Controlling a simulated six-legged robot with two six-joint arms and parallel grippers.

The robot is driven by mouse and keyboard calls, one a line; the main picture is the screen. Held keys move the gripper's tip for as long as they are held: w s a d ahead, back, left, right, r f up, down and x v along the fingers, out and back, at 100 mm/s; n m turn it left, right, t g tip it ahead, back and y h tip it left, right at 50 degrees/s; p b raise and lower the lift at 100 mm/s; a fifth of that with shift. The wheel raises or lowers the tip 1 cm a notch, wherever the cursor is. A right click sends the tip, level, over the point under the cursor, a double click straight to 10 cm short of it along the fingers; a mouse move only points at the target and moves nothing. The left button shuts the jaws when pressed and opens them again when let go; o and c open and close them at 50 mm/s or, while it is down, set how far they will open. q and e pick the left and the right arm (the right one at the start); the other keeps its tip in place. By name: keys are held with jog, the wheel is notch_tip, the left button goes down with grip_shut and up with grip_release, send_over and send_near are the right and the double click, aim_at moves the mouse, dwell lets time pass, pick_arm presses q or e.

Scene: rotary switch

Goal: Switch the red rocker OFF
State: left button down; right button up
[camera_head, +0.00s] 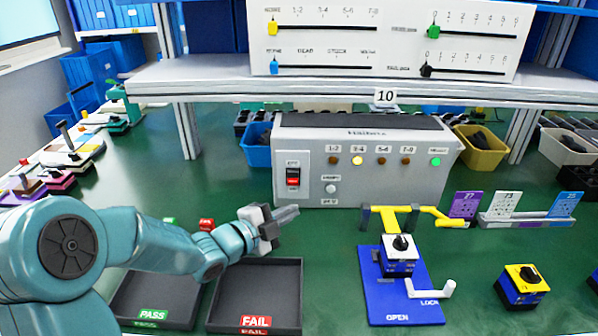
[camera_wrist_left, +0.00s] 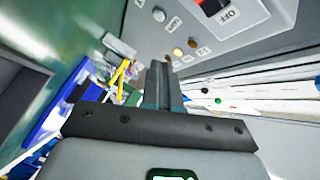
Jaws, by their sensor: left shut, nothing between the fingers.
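The red rocker (camera_head: 293,177) is set in a black frame on the left of the front of a grey box (camera_head: 365,170). In the left wrist view the rocker (camera_wrist_left: 212,7) is cut by the top edge, with an OFF label (camera_wrist_left: 228,14) beside it. My left gripper (camera_head: 296,211) is shut and empty, just below the box's lower left front and apart from the rocker. Its closed fingers (camera_wrist_left: 160,75) also show in the left wrist view. I cannot tell the rocker's tilt. My right gripper is not in view.
Two dark trays marked PASS (camera_head: 152,312) and FAIL (camera_head: 256,318) lie below my left arm. A blue base with a rotary switch (camera_head: 400,250) stands to the right, with a yellow bracket (camera_head: 405,215) behind it. A shelf (camera_head: 200,80) overhangs the box.

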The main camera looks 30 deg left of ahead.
aim_at(289, 182)
pick_arm(q)
jog(key=shift+w+f, duration=0.1)
jog(key=shift+f, duration=0.05)
jog(key=w+a+r+p, duration=0.1)
jog(key=w+a+p, duration=0.3)
jog(key=w, duration=0.3)
jog(key=shift+a+r, duration=0.15)
jog(key=shift+a, duration=0.2)
jog(key=shift+w, duration=0.25)
dwell(1.9)
jog(key=shift+w+a, duration=0.2)
jog(key=shift+w+a+r, duration=0.1)
jog(key=shift+w+a, duration=0.05)
jog(key=shift+w, duration=0.15)
dwell(0.7)
